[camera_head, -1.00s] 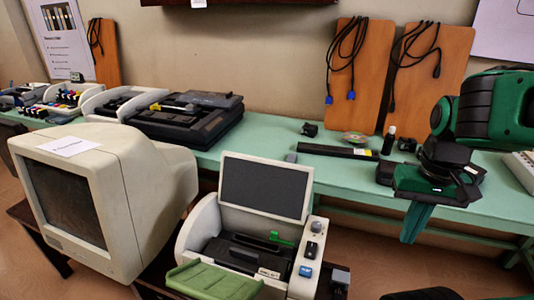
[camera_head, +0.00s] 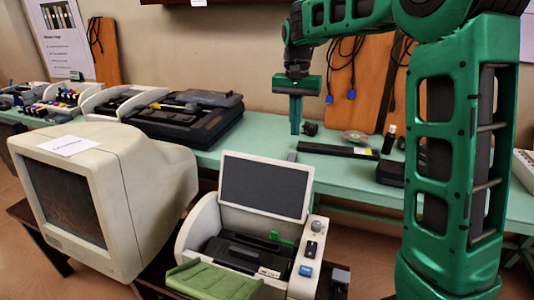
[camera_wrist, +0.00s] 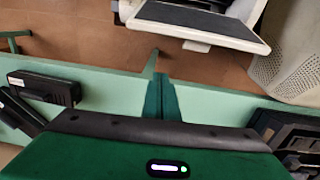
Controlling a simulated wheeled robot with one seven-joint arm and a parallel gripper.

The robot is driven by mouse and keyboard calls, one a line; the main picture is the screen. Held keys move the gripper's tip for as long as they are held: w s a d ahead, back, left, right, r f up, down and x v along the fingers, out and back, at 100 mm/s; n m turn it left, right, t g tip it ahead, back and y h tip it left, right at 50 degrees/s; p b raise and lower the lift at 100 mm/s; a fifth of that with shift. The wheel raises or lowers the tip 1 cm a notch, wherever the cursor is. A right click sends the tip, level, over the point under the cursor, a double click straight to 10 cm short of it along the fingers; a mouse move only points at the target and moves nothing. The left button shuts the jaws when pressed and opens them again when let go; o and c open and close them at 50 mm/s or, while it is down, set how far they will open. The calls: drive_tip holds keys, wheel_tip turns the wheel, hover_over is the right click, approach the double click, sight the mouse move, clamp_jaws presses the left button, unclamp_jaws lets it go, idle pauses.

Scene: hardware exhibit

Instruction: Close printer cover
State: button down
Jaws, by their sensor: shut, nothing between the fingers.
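The printer (camera_head: 245,245) stands in front in the head view, a cream body with a black inside. Its cover (camera_head: 265,187), a dark panel in a pale frame, stands raised and open at the back. In the wrist view the cover (camera_wrist: 200,22) shows at the top. My gripper (camera_head: 296,130) is shut and empty, fingers pointing down, above the teal table behind the cover and apart from it. In the wrist view the finger tips (camera_wrist: 160,80) point toward the cover with a gap between them.
A big old monitor (camera_head: 110,195) stands left of the printer. The teal table (camera_head: 260,130) behind carries a black open device (camera_head: 185,120), a black bar (camera_head: 337,150) and small items. Boards with cables (camera_head: 360,90) lean on the wall.

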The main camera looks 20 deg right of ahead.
drive_tip(key=w+a, duration=0.4)
drive_tip(key=w, duration=0.1)
wheel_tip(320, 180, down, 11)
drive_tip(key=a, duration=0.1)
drive_tip(key=shift+y, duration=0.3)
drive_tip(key=shift+s+a+r, duration=0.45)
drive_tip(key=shift+s+a, duration=0.2)
drive_tip(key=shift+s, duration=0.05)
drive_tip(key=shift+s+a+r, duration=0.4)
drive_tip(key=shift+s+a, duration=0.2)
drive_tip(key=shift+s, duration=0.05)
